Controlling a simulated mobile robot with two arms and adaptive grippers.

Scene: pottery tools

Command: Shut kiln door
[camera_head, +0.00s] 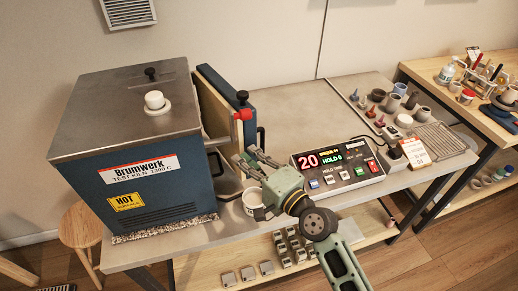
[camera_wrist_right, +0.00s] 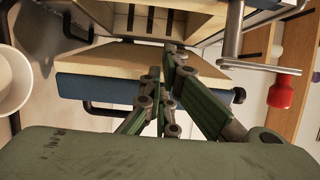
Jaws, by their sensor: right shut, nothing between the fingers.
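The kiln (camera_head: 130,140) is a blue box with a metal top on the left of the bench. Its door (camera_head: 222,86) stands open at the kiln's right side, with a cream inner lining and a blue outer panel. In the right wrist view the door's blue panel (camera_wrist_right: 95,88) and cream lining lie across the middle, below the kiln opening (camera_wrist_right: 165,22). My right gripper (camera_head: 246,161) is shut and empty, in front of the door's lower part; its fingertips (camera_wrist_right: 164,62) overlap the door in the wrist view, and contact is unclear. My left gripper is not in view.
A red-tipped metal lever (camera_head: 243,115) sticks out by the door. A white cup (camera_head: 253,199) stands just below my right gripper. A controller (camera_head: 338,166) with lit displays is to the right. Small pots and a wire rack (camera_head: 440,138) crowd the bench's right end.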

